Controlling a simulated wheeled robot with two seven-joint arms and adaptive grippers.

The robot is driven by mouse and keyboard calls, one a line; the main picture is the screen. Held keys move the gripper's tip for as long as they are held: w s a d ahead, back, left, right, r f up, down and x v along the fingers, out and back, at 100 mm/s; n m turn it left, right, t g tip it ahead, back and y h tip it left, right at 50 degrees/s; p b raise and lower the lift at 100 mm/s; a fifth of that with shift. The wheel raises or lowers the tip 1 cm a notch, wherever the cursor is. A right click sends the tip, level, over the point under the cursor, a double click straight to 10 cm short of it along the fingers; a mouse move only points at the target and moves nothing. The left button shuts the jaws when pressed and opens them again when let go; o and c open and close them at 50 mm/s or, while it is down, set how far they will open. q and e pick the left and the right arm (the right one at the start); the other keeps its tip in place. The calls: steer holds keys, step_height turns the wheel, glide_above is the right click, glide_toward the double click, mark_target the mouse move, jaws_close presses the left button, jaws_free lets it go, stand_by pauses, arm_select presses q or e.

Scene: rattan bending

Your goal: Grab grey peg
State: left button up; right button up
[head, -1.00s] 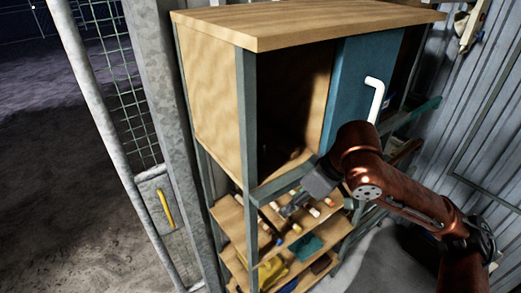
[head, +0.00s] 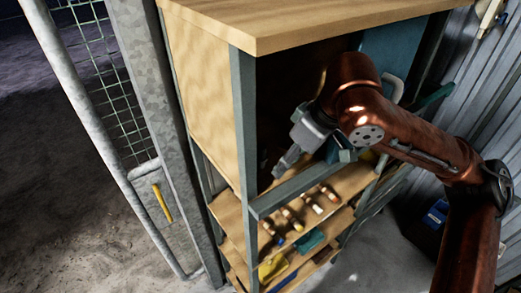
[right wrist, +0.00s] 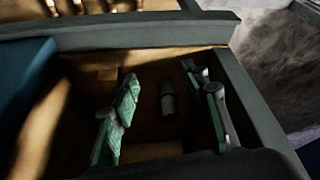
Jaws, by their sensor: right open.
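A small dark grey peg (right wrist: 168,100) is in the shadowed cabinet compartment in the right wrist view. I cannot tell whether it stands or lies. My right gripper (right wrist: 163,106) is open, with one green-padded finger on each side of the peg in the picture and gaps on both sides. In the head view my right gripper (head: 312,162) points down at the compartment opening, just behind the front rail. The peg is hidden there by the dark and the rail. My left gripper is in neither view.
The wooden cabinet (head: 330,22) has a green-grey front rail (head: 298,192) below the opening; it also crosses the right wrist view (right wrist: 130,36). A blue door (head: 385,50) is at the right.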

mark_target(264, 148)
steer(key=w+a, duration=0.2)
steer(key=shift+w+a+p, duration=0.3)
steer(key=shift+p, duration=0.1)
steer(key=shift+w+a, duration=0.15)
steer(key=shift+w, duration=0.05)
steer(key=w+a+p, duration=0.1)
steer(key=a, duration=0.1)
steer(key=shift+w+a+r+p, duration=0.15)
steer(key=shift+w+a+p, duration=0.2)
steer(key=shift+w+p, duration=0.05)
steer(key=x, duration=0.3)
steer(key=shift+w+a+r, duration=0.1)
steer(key=shift+w+a, duration=0.05)
steer(key=shift+w, duration=0.05)
steer(key=shift+f, duration=0.25)
steer(key=shift+s+d, duration=0.15)
steer(key=shift+d, duration=0.05)
steer(key=shift+a, duration=0.2)
steer(key=c, duration=0.3)
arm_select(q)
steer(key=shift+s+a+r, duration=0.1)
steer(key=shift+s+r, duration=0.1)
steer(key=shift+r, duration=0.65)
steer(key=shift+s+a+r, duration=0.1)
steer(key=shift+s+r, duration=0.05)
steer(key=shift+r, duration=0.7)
arm_select(e)
steer(key=shift+d, duration=0.1)
steer(key=c, duration=0.7)
